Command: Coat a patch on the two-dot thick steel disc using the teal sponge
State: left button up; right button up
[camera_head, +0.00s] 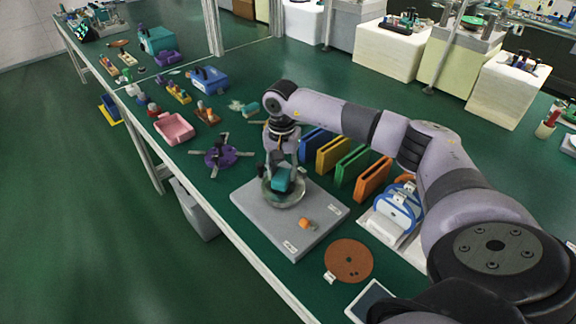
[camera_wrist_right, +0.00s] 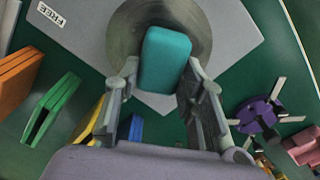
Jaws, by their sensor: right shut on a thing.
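The teal sponge (camera_head: 281,179) is held between the fingers of my right gripper (camera_head: 282,168), low over a round grey steel disc (camera_head: 288,201). In the right wrist view the sponge (camera_wrist_right: 165,58) sticks out past the fingertips of my right gripper (camera_wrist_right: 160,88) and covers part of the disc (camera_wrist_right: 124,32). I cannot tell whether the sponge touches the disc. The disc rests on a grey slab (camera_head: 254,210). No dots show on the part of the disc that is visible. My left gripper is out of view.
A brown disc (camera_head: 348,261) with small dark dots lies in front. Blue, yellow, green and orange upright holders (camera_head: 352,165) stand behind. A purple spider-like stand (camera_head: 221,157) and a pink tray (camera_head: 174,129) lie to the left.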

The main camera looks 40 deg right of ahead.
aim_at(271, 181)
jog(key=shift+s+a+f, duration=0.15)
jog(key=shift+a, duration=2)
jog(key=shift+r+p, duration=1.7)
jog(key=shift+r, duration=1.35)
jog(key=shift+r+p, duration=0.4)
jog(key=shift+r, duration=0.35)
jog(key=shift+r+p, duration=0.3)
jog(key=shift+r, duration=0.45)
